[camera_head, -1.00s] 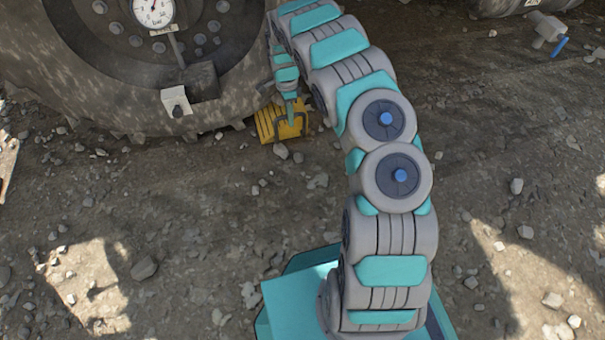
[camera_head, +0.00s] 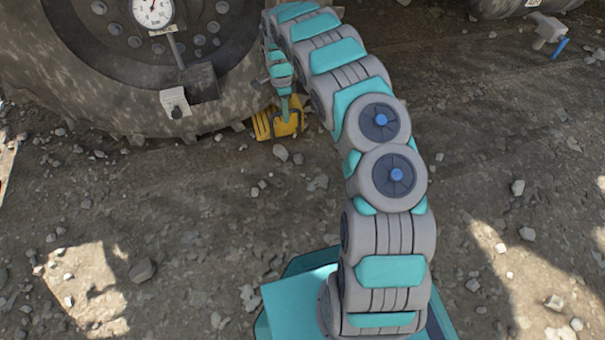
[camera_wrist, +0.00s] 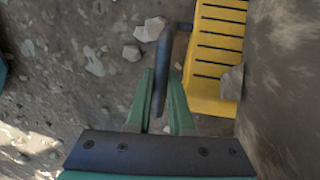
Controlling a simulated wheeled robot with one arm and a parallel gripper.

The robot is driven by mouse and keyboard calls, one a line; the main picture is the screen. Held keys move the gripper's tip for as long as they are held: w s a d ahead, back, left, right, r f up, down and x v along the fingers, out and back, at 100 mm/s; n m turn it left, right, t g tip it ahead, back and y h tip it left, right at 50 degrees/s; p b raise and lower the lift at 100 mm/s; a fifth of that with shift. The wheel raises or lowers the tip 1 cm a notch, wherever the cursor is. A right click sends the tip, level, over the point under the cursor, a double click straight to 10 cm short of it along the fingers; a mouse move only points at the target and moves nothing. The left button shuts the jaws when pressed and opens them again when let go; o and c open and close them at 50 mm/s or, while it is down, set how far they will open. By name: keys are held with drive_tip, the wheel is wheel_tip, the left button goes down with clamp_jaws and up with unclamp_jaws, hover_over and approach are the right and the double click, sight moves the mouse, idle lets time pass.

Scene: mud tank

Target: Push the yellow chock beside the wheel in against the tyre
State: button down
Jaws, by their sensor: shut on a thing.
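The yellow chock (camera_head: 264,124) sits on the ground at the right foot of the big wheel's tyre (camera_head: 215,117). In the wrist view the chock's slotted face (camera_wrist: 217,50) lies right of my fingers, close beside the tyre's dark side (camera_wrist: 283,75). I cannot tell whether they touch. A dark bar handle (camera_wrist: 163,68) stands out from the chock. My gripper (camera_wrist: 160,98) is shut on this handle, with a green finger on either side. In the head view my gripper (camera_head: 290,117) is over the chock's right part and hides some of it.
A pressure gauge (camera_head: 153,12) and a pale box (camera_head: 174,102) are on the wheel. Loose stones (camera_head: 142,270) litter the ground. A blue-handled valve (camera_head: 549,32) is far right.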

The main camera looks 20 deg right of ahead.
drive_tip(key=shift+a, duration=0.55)
drive_tip(key=shift+c, duration=1.6)
unclamp_jaws()
